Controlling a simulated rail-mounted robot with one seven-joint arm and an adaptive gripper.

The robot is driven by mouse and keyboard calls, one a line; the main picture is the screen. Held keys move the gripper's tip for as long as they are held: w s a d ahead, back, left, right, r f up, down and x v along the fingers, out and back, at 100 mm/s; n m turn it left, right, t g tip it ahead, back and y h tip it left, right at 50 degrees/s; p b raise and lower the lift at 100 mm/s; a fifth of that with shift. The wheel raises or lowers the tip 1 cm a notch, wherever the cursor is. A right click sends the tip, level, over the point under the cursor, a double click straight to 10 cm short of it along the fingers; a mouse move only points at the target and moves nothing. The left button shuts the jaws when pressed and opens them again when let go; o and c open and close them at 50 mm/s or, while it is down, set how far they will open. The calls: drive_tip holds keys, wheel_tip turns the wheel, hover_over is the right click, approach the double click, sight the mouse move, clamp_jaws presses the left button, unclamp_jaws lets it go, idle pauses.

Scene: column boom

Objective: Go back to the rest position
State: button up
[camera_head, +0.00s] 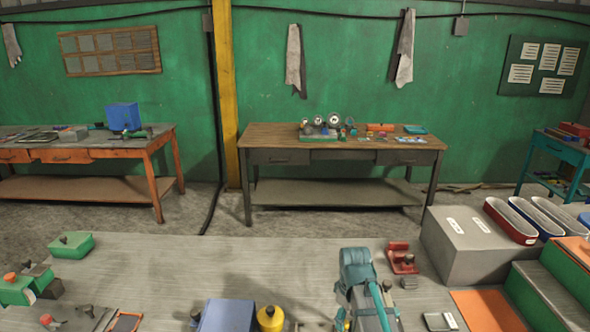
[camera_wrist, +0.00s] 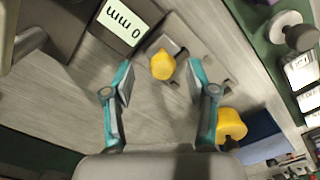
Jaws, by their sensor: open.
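My gripper (camera_wrist: 160,72) is open in the wrist view, with its two teal fingers well apart. A small yellow piece (camera_wrist: 162,65) shows between the fingertips, and neither finger touches it. It appears to lie on the grey tabletop (camera_wrist: 150,125) beyond the fingers. In the head view my teal arm end stands over the near table at the lower middle. The fingertips there are hidden or cut off by the bottom edge.
A blue block (camera_head: 228,316) and a yellow part (camera_head: 270,318) are left of my arm. A red fixture (camera_head: 402,258) and a grey box (camera_head: 478,246) are on the right. A green block (camera_head: 72,245) sits far left. The table's middle back is clear.

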drive_tip(key=shift+f, duration=0.85)
drive_tip(key=shift+a, duration=0.1)
drive_tip(key=shift+o, duration=0.2)
idle(2.6)
